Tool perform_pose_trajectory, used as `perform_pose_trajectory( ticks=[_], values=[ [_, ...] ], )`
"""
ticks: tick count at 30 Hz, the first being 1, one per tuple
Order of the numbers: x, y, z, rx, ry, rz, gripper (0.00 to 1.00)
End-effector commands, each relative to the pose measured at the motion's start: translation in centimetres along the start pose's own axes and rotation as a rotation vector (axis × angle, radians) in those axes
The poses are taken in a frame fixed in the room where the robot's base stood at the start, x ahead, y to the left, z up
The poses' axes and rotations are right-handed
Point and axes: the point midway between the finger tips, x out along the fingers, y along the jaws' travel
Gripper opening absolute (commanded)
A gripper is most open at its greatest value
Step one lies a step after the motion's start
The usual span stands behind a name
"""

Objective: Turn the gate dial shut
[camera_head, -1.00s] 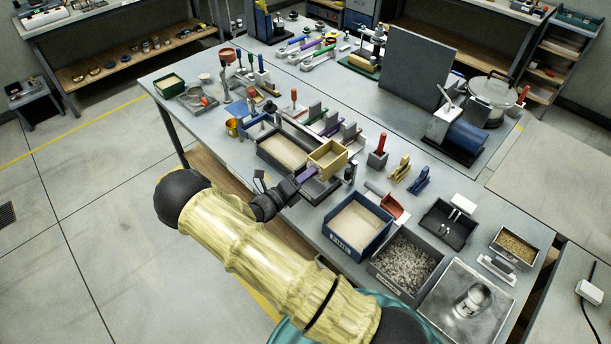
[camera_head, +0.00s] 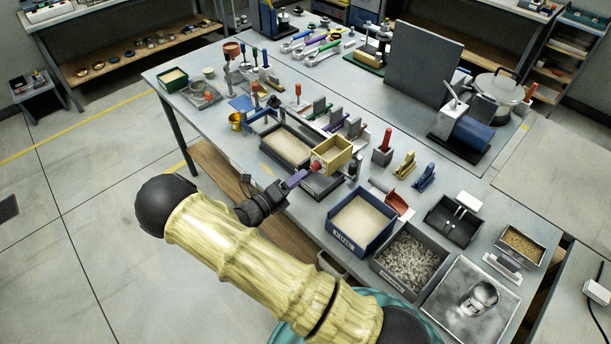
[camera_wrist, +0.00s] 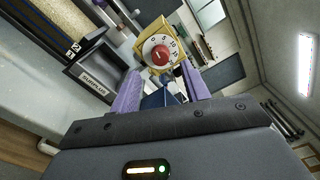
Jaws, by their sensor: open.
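The gate dial (camera_wrist: 158,52) is a white numbered face with a red knob (camera_wrist: 160,55), on the front of a yellow box (camera_wrist: 143,41). Its pointer setting is too small to read. In the head view the red knob (camera_head: 316,166) shows at the near side of the yellow box (camera_head: 333,157). My gripper (camera_head: 299,177) is open and empty, with purple fingers just short of the knob. In the wrist view my gripper (camera_wrist: 160,88) has one finger on each side below the dial, and the dial lies beyond the fingertips, not touched.
A dark tray marked SURPLUS (camera_wrist: 88,72) lies left of the fingers in the wrist view. A sand-filled dark tank (camera_head: 262,150) stands beside the yellow box. A blue sand bin (camera_head: 347,246) and a gravel bin (camera_head: 382,268) are to the right.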

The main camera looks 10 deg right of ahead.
Motion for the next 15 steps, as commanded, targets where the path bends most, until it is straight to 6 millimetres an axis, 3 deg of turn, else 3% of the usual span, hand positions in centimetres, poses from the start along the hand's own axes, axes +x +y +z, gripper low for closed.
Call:
perform_pose_trajectory(
  ticks=[15],
  values=[
    [-10.3, 0.3, -0.1, 0.000, -0.001, 0.004, 0.46]
  ],
)
